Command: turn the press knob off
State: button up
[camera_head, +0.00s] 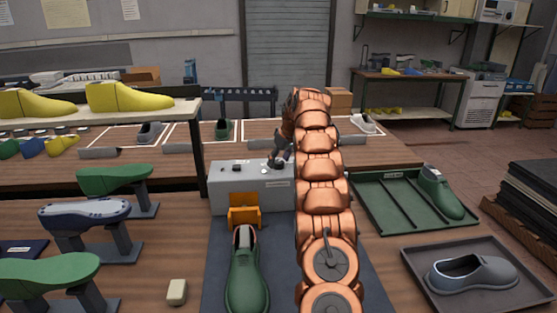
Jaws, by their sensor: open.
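The press is a grey box (252,195) on the bench with an orange clamp part (244,211) at its front. Small controls (237,167) sit along its top; which one is the knob, and how it is turned, I cannot tell. My gripper (275,163) is open at the right part of the press top, its dark fingers close over the controls there. Whether it touches anything is not clear. My copper-coloured arm covers the right side of the press.
Green lasts (114,178) and a blue one (84,211) stand on supports at left. A pale block (176,291) lies near the front. A green tray (385,207) and a grey tray (430,291) with a grey shoe (472,273) are at right. A shelf post stands left of the press.

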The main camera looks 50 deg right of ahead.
jog(key=shift+f, duration=0.15)
jog(key=c, duration=1.1)
